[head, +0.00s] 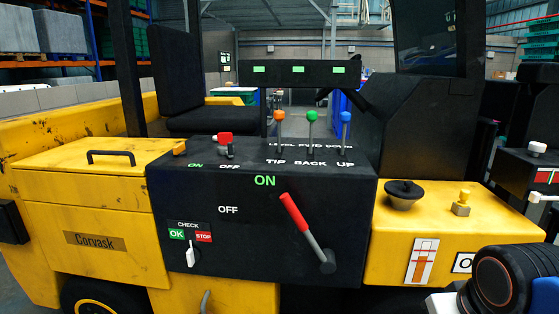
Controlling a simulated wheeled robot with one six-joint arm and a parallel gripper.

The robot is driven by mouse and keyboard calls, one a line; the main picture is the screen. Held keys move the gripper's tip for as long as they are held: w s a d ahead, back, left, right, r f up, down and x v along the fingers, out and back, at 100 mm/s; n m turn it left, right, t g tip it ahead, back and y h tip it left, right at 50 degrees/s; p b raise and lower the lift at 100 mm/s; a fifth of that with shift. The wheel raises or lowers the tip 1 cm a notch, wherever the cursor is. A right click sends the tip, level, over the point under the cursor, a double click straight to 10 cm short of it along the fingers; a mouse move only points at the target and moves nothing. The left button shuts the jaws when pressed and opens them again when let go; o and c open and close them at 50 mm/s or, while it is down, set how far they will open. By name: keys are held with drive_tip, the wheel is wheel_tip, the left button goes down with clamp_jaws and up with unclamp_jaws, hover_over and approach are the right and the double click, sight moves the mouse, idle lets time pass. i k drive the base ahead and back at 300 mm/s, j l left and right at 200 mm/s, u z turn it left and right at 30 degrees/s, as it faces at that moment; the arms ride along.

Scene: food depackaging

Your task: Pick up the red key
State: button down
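A small red block-like piece (224,137), which looks like the red key, sits on top of the black control panel above the "ON" and "OFF" labels. A dark stem or base shows just below it. My gripper is not in view. Only a dark, rounded part of what looks like my arm shows at the lower right, well apart from the red piece.
The black panel (255,255) carries a red-handled lever (293,212) and a white check switch (190,255). Orange (279,116), green (312,116) and blue (345,117) knobbed levers stand right of the red piece. A black knob (404,192) stands on the right yellow surface.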

sight(222, 139)
drive_tip(key=i+u, duration=0.2)
drive_tip(key=u, duration=0.15)
drive_tip(key=i+l+u, duration=0.15)
drive_tip(key=u, duration=0.2)
drive_tip(key=i+l+u, duration=0.15)
drive_tip(key=u, duration=0.2)
